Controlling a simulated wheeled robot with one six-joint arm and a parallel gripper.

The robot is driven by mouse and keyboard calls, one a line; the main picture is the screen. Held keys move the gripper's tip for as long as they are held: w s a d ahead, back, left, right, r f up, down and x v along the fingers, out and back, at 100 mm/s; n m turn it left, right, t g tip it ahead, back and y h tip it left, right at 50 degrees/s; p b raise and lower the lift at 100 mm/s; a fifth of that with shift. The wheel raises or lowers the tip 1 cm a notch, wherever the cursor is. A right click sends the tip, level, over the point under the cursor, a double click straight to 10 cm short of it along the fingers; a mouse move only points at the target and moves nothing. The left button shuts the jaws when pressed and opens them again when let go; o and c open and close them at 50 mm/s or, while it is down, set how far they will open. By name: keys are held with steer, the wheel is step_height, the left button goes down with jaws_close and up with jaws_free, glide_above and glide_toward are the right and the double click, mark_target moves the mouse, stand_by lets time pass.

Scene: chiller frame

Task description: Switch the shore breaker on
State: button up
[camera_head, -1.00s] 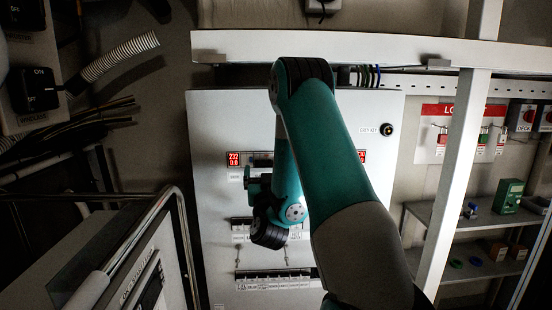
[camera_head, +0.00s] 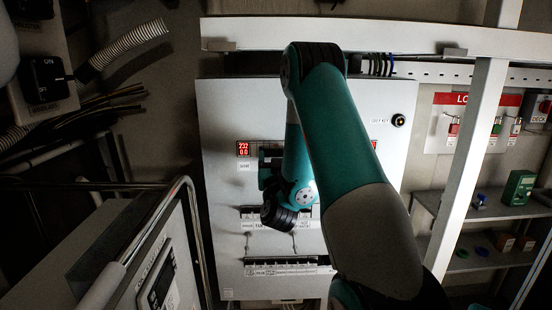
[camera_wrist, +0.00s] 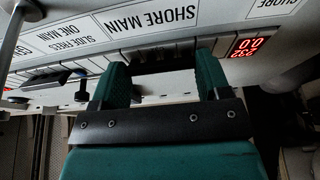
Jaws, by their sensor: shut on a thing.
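The wrist view shows the SHORE MAIN label (camera_wrist: 165,17) above a row of breakers on the panel. My gripper (camera_wrist: 163,72) has its two teal fingers either side of a dark breaker handle (camera_wrist: 160,57) under that label. The jaws are shut on this handle; its on or off position cannot be read. The head view shows the pale panel (camera_head: 232,110), with my gripper (camera_head: 268,165) at its face. My arm hides the breaker there. A red display beside it reads 232 and 0.0 (camera_wrist: 245,48).
A SLIDE FREES ONE MAIN label (camera_wrist: 70,38) sits left of the gripper. Lower breaker rows (camera_head: 285,264) lie below my wrist. A metal rail (camera_head: 190,230) stands at left, a pale post (camera_head: 465,170) at right, and a beam (camera_head: 420,38) runs above the panel.

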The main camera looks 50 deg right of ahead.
steer(key=shift+s+r+g+y+p, duration=0.1)
steer(key=shift+r+g+y+p, duration=0.55)
steer(key=shift+p, duration=2.2)
steer(key=r+g+y+p, duration=0.1)
steer(key=p, duration=0.4)
steer(key=shift+a+y, duration=0.1)
steer(key=shift+y, duration=0.15)
steer(key=p, duration=0.5)
steer(key=shift+r+g+y, duration=0.15)
steer(key=shift+g+y, duration=0.2)
steer(key=shift+y, duration=0.05)
steer(key=shift+s+p, duration=0.1)
steer(key=shift+p, duration=0.45)
steer(key=shift+f+g+y+p, duration=0.2)
steer(key=shift+g+y+p, duration=0.15)
steer(key=shift+p, duration=0.7)
steer(key=o, duration=0.9)
steer(key=shift+o, duration=0.2)
